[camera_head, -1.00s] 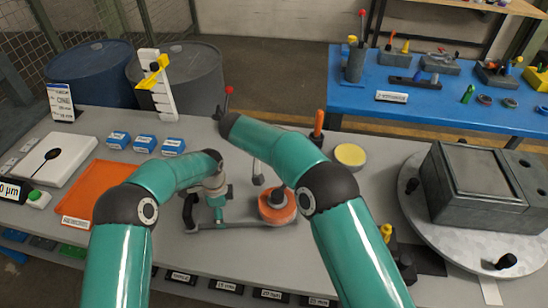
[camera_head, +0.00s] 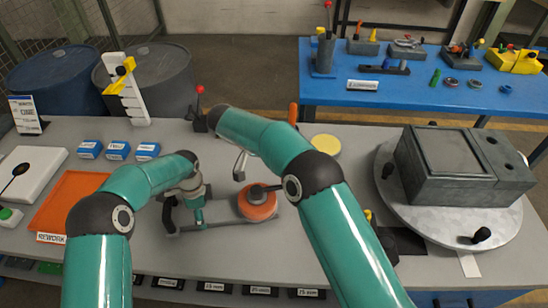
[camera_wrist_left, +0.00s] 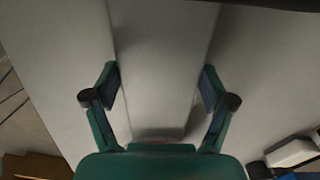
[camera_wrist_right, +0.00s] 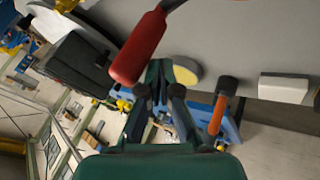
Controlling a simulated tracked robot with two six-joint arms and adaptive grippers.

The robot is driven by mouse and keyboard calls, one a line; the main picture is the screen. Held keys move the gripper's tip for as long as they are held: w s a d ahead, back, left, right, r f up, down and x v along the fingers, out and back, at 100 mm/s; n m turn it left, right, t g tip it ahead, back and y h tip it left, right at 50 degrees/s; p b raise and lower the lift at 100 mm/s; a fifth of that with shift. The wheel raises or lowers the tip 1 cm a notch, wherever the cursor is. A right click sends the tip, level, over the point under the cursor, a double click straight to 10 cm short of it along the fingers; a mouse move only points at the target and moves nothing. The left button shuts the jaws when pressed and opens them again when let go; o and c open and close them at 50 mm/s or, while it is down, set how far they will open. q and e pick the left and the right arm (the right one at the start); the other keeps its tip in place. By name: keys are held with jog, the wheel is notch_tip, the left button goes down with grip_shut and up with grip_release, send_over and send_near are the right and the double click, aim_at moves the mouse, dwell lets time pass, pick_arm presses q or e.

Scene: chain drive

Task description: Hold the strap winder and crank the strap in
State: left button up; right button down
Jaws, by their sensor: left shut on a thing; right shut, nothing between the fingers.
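The strap winder has an orange reel (camera_head: 257,203) with a dark crank arm on top. A dark grey frame bar (camera_head: 222,223) and a black grip (camera_head: 169,216) lie to the reel's left. My left gripper (camera_head: 199,215) is at the frame, just right of the black grip, shut on the winder. In the left wrist view its fingers (camera_wrist_left: 160,88) stand apart on either side of a pale grey strip. My right gripper (camera_wrist_right: 161,85) shows shut and empty in the right wrist view; in the head view my right arm hides it. A red handle (camera_wrist_right: 138,48) is close by it.
A yellow disc (camera_head: 325,147) and an upright orange handle (camera_head: 292,113) stand behind the reel. A grey machine on a round plate (camera_head: 455,232) fills the right. An orange tray (camera_head: 62,205) and several small blue boxes (camera_head: 118,150) are at left.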

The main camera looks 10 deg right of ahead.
pick_arm(q)
jog(key=shift+a, duration=0.1)
pick_arm(e)
jog(key=shift+s+d+m+g, duration=0.15)
jog(key=shift+s+m, duration=0.05)
jog(key=shift+s, duration=0.5)
jog(key=shift+s+d+m+g, duration=0.1)
jog(key=shift+s+m+g, duration=0.1)
jog(key=shift+s, duration=0.45)
jog(key=shift+s+a+m+g, duration=0.1)
jog(key=shift+s+m+g, duration=0.25)
jog(key=shift+s+m, duration=0.25)
jog(key=shift+s+a+m+g+y, duration=0.25)
jog(key=shift+s+m+g, duration=0.2)
jog(key=shift+s+m, duration=0.25)
jog(key=shift+s+a+m+g+y, duration=0.2)
jog(key=shift+s+m+g, duration=0.3)
jog(key=shift+m, duration=0.3)
jog(key=shift+s, duration=0.1)
pick_arm(q)
jog(key=shift+r, duration=0.1)
pick_arm(e)
jog(key=shift+a+r, duration=0.1)
pick_arm(q)
jog(key=shift+w, duration=0.1)
pick_arm(e)
notch_tip(320, 180, up, 10)
jog(key=shift+f, duration=0.2)
